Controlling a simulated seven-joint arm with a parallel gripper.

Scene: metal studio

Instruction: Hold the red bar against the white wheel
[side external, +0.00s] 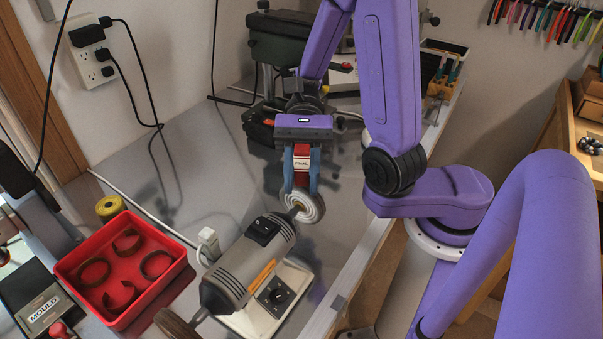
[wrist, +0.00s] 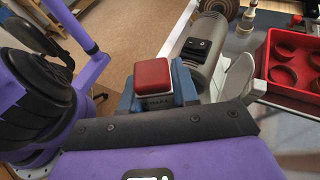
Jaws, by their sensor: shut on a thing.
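The red bar (side external: 302,165) is gripped between the two blue fingers of my gripper (side external: 301,174), with a pale label on its side. I cannot tell whether bar and wheel touch. In the wrist view the bar's red top (wrist: 160,77) stands between the blue fingers, left of the motor (wrist: 208,55).
A red tray (side external: 76,270) with several dark rings stands left of the motor, beside a yellow roll (side external: 109,206). A brown wheel (side external: 177,324) is on the motor's other end. A white plug (side external: 208,242) and cable lie close by. Dark tools crowd the bench behind.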

